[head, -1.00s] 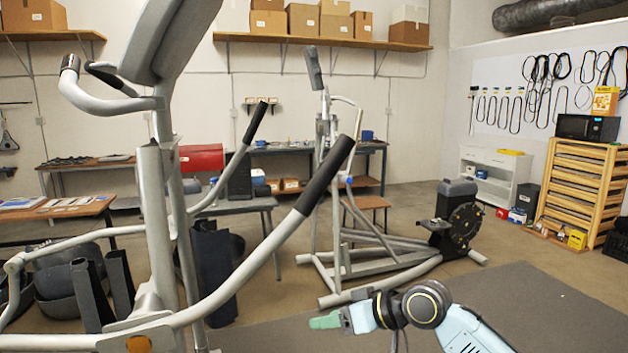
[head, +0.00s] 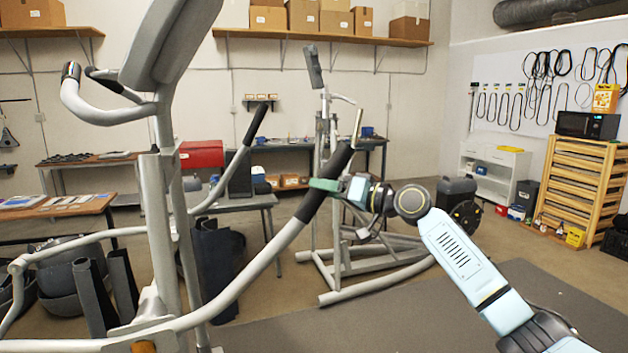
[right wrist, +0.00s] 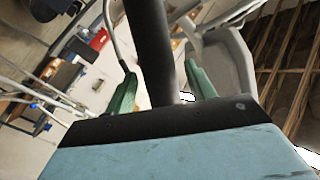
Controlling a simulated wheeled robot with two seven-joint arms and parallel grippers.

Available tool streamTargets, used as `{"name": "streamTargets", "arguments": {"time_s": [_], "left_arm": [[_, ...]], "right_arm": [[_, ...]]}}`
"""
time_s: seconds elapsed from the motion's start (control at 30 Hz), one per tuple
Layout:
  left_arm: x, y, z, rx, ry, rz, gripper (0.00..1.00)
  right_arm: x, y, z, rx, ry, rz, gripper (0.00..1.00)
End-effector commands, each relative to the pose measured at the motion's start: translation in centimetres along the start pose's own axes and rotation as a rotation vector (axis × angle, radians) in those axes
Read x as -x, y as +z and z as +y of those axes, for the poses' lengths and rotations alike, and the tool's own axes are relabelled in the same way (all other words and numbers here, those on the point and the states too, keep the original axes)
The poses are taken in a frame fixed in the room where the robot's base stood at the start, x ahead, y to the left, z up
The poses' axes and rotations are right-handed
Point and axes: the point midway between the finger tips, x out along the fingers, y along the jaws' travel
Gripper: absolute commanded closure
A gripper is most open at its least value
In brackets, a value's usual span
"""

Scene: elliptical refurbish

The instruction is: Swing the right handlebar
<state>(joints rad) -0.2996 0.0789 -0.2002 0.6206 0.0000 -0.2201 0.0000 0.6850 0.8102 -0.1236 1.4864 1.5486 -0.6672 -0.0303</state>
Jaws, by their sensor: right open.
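The right handlebar (head: 242,271) of the near elliptical is a grey curved tube that rises to the right and ends in a black grip (head: 311,203). My right gripper (head: 326,185) is at the upper part of this grip, coming from the right. In the right wrist view, the black grip (right wrist: 149,40) passes between the two green fingers of my right gripper (right wrist: 160,82). The fingers stand apart on either side of it, with a visible gap at the right finger. Contact on the left side is hard to tell. My left gripper is not in view.
The near elliptical's upright post (head: 160,230) and console (head: 170,40) stand left of the handlebar. A second elliptical (head: 340,260) stands behind my right gripper. A wooden rack (head: 578,190) is at the far right. The dark mat (head: 400,325) has open floor room.

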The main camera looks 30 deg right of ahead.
Motion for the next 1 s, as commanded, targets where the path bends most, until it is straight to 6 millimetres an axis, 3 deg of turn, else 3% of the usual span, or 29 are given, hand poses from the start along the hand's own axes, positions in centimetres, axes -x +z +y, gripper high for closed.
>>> {"name": "streamTargets", "arguments": {"time_s": [0.1,0.23,0.63,1.0], "left_arm": [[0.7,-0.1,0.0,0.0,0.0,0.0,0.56],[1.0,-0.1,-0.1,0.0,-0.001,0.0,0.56],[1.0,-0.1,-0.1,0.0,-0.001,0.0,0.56],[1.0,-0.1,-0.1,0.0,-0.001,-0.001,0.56]], "right_arm": [[-2.0,-0.2,-0.2,-0.001,-0.001,0.001,0.45],[-3.3,-0.1,-0.1,-0.001,0.0,0.001,0.45],[-3.9,0.1,0.0,0.002,0.001,-0.001,0.45],[-3.9,0.1,0.0,0.002,0.001,-0.001,0.94]]}}
